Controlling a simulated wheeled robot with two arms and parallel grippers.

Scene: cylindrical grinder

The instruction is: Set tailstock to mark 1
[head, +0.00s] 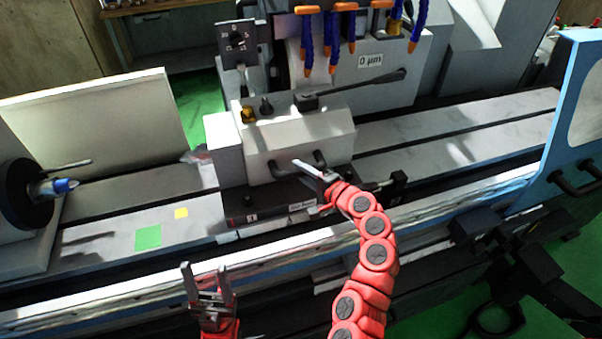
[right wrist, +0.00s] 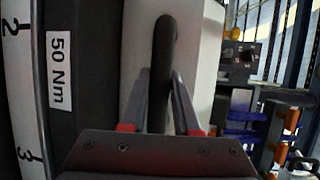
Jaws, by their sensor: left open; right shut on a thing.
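The tailstock (head: 303,128) is a pale grey block on the machine bed, with a dark bar handle (head: 272,169) on its front face. My right gripper (head: 313,172) is shut on this handle, which stands between its fingers in the right wrist view (right wrist: 163,50). Below the tailstock is a dark base with a white label "1" (head: 251,217) and a "50 Nm" label (head: 302,205). The right wrist view shows the "50 Nm" label (right wrist: 59,72) and a white scale strip (right wrist: 17,90) with 2 and 3. My left gripper (head: 208,280) is open and empty in front of the bed.
A round dark spindle part (head: 25,195) with a blue tip stands at the left. A lever (head: 365,87) and blue hoses are above and behind the tailstock. A blue-framed door (head: 565,120) is at the right.

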